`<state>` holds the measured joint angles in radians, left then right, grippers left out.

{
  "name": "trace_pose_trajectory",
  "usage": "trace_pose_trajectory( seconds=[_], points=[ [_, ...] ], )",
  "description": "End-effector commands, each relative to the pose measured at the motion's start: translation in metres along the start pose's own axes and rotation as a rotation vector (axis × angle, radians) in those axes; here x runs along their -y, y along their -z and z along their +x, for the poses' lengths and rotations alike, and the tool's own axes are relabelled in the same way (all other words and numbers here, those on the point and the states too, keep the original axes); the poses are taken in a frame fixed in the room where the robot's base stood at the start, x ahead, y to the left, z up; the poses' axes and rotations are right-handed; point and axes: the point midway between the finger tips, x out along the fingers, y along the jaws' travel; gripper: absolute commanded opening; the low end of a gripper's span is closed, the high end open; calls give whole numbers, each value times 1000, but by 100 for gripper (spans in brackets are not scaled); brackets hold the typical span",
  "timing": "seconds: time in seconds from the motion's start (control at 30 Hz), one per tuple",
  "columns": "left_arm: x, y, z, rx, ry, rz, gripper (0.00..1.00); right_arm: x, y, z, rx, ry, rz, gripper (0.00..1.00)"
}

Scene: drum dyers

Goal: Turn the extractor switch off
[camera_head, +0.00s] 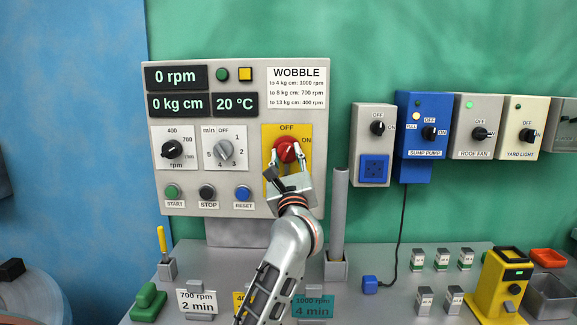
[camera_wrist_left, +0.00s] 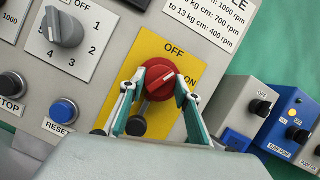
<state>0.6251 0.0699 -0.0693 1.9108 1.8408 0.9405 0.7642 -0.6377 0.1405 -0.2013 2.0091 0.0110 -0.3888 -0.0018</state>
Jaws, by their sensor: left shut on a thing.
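My left gripper (camera_head: 287,157) is shut on a red knob (camera_head: 286,147) on a yellow plate marked OFF above and ON at the right, on the large grey panel. In the left wrist view the two fingers (camera_wrist_left: 157,97) grip the sides of this red knob (camera_wrist_left: 160,80). Its white mark points up and right, roughly between OFF and ON. No label reading "extractor" is legible. A partly cut-off grey switch box (camera_head: 566,125) stands at the far right, its label out of frame. My right gripper is not in view.
A grey socket box (camera_head: 360,155), the blue sump pump box (camera_head: 409,155), roof fan box (camera_head: 463,135) and yard light box (camera_head: 540,115) line the wall. A grey post (camera_head: 339,215) stands close right of my arm.

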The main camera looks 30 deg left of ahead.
Motion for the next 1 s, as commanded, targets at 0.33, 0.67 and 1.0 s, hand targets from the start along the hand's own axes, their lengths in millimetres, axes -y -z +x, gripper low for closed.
trace_pose_trajectory(
  seconds=[0.33,0.67,1.0],
  points=[
    [2,7,-1,-8,-114,-272,11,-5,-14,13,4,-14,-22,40],
    [3,3,0,-6,-176,-424,11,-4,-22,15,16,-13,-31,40],
    [3,1,0,-4,-195,-468,11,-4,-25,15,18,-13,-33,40]
  ],
)
